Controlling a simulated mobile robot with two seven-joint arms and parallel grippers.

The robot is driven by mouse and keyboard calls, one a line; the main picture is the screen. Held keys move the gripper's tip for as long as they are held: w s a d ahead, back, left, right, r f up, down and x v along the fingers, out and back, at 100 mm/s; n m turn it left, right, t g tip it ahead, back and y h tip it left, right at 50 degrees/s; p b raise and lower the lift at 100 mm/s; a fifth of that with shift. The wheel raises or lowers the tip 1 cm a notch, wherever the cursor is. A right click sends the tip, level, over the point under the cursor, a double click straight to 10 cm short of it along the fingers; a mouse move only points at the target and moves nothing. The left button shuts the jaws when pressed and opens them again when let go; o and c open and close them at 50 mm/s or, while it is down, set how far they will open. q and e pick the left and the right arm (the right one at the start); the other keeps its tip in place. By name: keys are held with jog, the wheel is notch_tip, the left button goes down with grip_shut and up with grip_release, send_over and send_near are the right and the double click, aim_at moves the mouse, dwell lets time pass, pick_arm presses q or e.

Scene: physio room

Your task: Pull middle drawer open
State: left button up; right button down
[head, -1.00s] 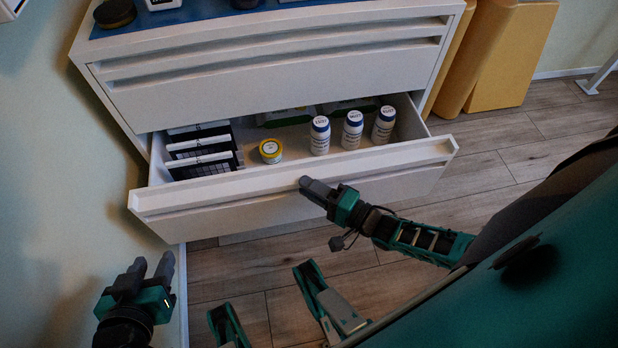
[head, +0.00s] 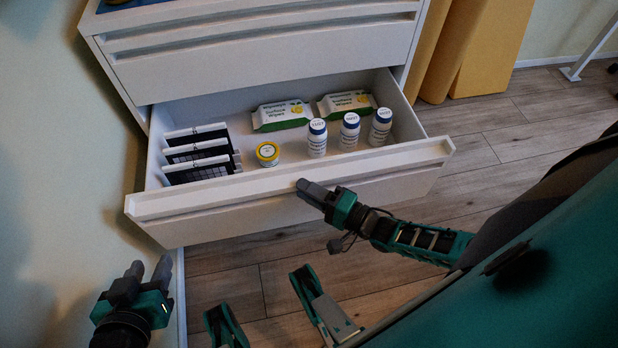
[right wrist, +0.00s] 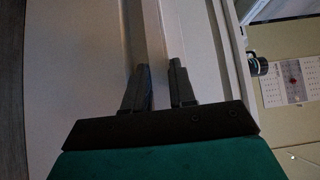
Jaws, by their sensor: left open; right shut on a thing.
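The white cabinet's drawer (head: 290,188) below a closed drawer front (head: 265,67) stands well open; I take it as the middle drawer, though what lies under it is hidden. My right gripper (head: 303,185) is shut on the lip of this drawer's front, near its middle. In the right wrist view the two fingers (right wrist: 160,75) straddle the pale lip. My left gripper (head: 149,268) is open and empty at the lower left, apart from the cabinet.
Inside the drawer are black-and-white boxes (head: 200,155), a yellow-lidded jar (head: 267,153), white bottles (head: 317,140) and two wipes packs (head: 282,115). Yellow padded blocks (head: 490,50) stand right of the cabinet. Wooden floor (head: 500,150) is free at right.

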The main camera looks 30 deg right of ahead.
pick_arm(q)
jog(key=shift+f, duration=0.1)
pick_arm(e)
jog(key=shift+s+f, duration=0.2)
jog(key=shift+f, duration=0.15)
jog(key=c, duration=1.2)
grip_release()
jog(key=shift+o, duration=1)
jog(key=shift+w+r, duration=0.1)
jog(key=shift+r, duration=0.1)
